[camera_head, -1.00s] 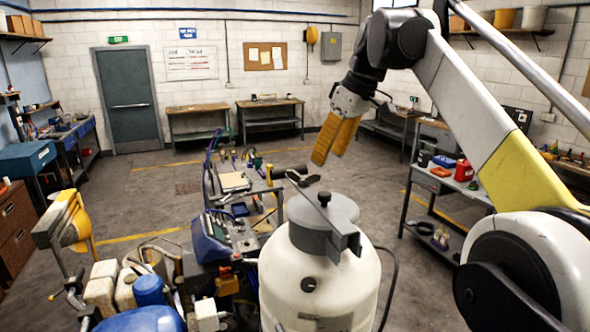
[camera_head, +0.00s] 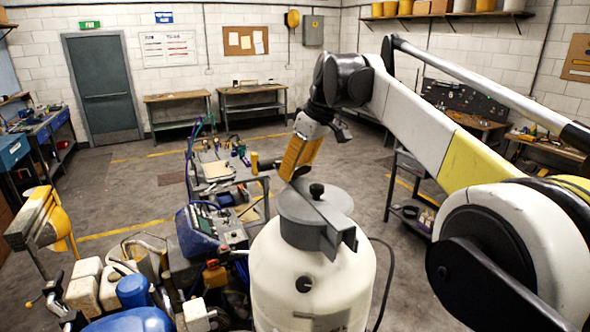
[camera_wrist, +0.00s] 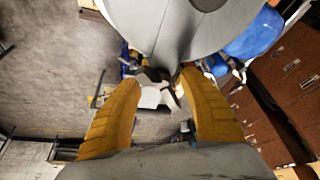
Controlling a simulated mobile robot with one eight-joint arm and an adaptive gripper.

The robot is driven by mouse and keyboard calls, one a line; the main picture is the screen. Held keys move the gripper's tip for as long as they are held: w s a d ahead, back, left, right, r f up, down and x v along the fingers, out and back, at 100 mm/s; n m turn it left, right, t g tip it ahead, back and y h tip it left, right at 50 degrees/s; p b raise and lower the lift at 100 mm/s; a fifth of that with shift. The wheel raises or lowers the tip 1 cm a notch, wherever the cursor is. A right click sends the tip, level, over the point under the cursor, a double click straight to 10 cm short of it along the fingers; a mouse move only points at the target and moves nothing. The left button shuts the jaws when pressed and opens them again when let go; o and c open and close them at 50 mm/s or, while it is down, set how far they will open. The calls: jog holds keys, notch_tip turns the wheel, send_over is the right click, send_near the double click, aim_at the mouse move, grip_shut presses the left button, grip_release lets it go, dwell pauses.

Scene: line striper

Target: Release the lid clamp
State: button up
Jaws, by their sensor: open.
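The white tank (camera_head: 310,285) stands in the middle foreground of the head view, with a round grey lid (camera_head: 295,205) on top. A grey clamp bar (camera_head: 328,215) crosses the lid under a black knob (camera_head: 316,190) and ends in a block at the front right rim. My gripper (camera_head: 288,177) points down at the lid's far left edge, its yellow fingers covering the clamp's far end. In the wrist view my gripper (camera_wrist: 160,82) is open, with the lid (camera_wrist: 175,25) ahead. A dark and pale shape lies between the fingertips; I cannot tell whether it touches them.
A cart (camera_head: 215,190) with tools stands behind and left of the tank. A blue control unit (camera_head: 200,230) and several bottles crowd its left side. A shelf unit (camera_head: 408,215) is at the right.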

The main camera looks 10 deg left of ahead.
jog(key=shift+s+f, duration=0.1)
jog(key=shift+s, duration=0.05)
jog(key=shift+a+f, duration=0.1)
jog(key=shift+c, duration=0.5)
grip_shut()
jog(key=shift+n+p, duration=0.45)
jog(key=shift+n, duration=0.15)
jog(key=n+p, duration=0.1)
jog(key=n+g+p, duration=0.1)
jog(key=shift+w+r+n+g, duration=0.2)
jog(key=shift+n+g, duration=0.1)
jog(key=shift+n, duration=0.1)
jog(key=shift+w+f+n+g+p, duration=0.15)
jog(key=shift+n+g+p, duration=0.65)
jog(key=shift+n+p, duration=1.1)
jog(key=shift+n, duration=0.3)
